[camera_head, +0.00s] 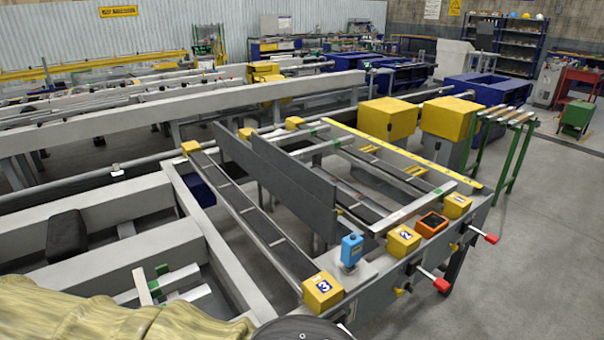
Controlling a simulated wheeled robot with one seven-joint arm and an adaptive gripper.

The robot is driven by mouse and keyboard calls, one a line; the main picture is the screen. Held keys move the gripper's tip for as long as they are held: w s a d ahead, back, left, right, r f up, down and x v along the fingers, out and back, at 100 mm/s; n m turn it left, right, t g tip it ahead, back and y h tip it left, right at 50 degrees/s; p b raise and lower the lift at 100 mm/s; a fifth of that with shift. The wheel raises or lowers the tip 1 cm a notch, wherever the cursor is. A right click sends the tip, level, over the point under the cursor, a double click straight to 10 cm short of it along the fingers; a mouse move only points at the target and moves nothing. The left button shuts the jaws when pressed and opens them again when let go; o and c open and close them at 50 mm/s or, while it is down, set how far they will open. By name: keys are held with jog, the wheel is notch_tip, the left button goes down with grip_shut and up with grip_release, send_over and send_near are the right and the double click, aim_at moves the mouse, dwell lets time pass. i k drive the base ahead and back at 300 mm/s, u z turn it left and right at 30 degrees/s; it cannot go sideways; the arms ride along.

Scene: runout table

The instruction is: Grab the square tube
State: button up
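A pale grey straight bar (412,209) lies across the front right part of the runout table, behind the yellow blocks. It looks like a square tube, but its end section is too small to make out. A second pale bar (312,148) crosses the table farther back, so I cannot tell for certain which is the square tube. My gripper does not show. A dark rounded shape at the bottom edge may be part of my own body.
The runout table has dark belt strips (245,212), upright dark grey plates (293,182) and a yellow rail (400,152). Numbered yellow blocks (323,291), a blue device (351,249) and red-knobbed handles (440,284) line its front. Open floor (535,250) lies to the right.

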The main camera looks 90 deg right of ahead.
aim_at(380, 228)
jog(key=u, duration=0.8)
jog(key=i, duration=0.75)
jog(key=z, duration=4.65)
jog(key=i, duration=0.5)
